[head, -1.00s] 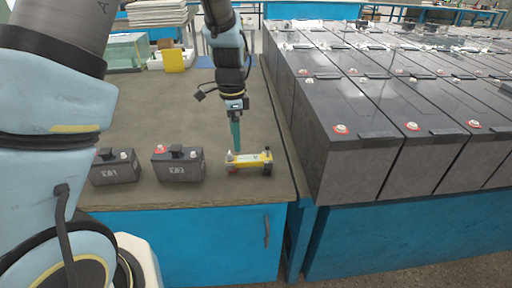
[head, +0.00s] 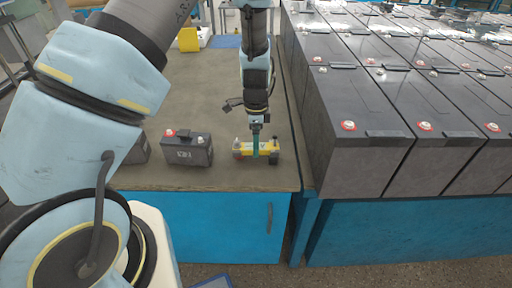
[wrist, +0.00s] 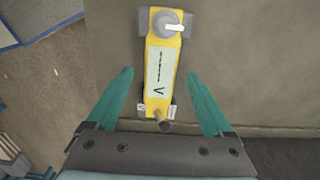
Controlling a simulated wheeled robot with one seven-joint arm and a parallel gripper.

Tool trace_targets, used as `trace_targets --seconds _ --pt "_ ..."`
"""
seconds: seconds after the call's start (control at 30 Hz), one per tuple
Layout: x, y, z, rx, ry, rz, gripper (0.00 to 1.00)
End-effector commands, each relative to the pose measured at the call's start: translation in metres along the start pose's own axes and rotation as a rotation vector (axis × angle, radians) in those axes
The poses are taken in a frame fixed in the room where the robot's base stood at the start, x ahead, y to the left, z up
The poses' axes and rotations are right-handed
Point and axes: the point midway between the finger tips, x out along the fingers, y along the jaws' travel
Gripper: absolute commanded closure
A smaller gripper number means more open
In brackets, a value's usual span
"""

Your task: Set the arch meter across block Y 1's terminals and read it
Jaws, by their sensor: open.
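The arch meter, a yellow bar with grey ends and a pale dial face, lies on the brown bench top near its front edge, in the head view (head: 242,149) and in the wrist view (wrist: 162,75). My gripper (head: 256,153) is over the meter. In the wrist view my gripper (wrist: 160,74) is open, with a teal finger on each side of the meter and visible gaps between. A small black battery (head: 187,150) with a red terminal stands left of the meter. I cannot read which block is Y 1.
Rows of large dark batteries (head: 365,110) with red and pale terminals fill the blue bench (head: 400,225) at the right. A gap separates the two benches. Another small battery (head: 138,152) is partly hidden by my arm.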

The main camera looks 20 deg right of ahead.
Motion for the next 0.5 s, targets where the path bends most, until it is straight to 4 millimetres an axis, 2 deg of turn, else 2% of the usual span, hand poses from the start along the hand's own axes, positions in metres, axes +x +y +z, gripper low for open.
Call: trace_targets --seconds 0.2,0.5 --pt "0.021 0.0 0.0 0.0 0.0 0.0 0.15" --pt "0.023 -0.001 0.0 0.0 0.001 -0.001 0.15"
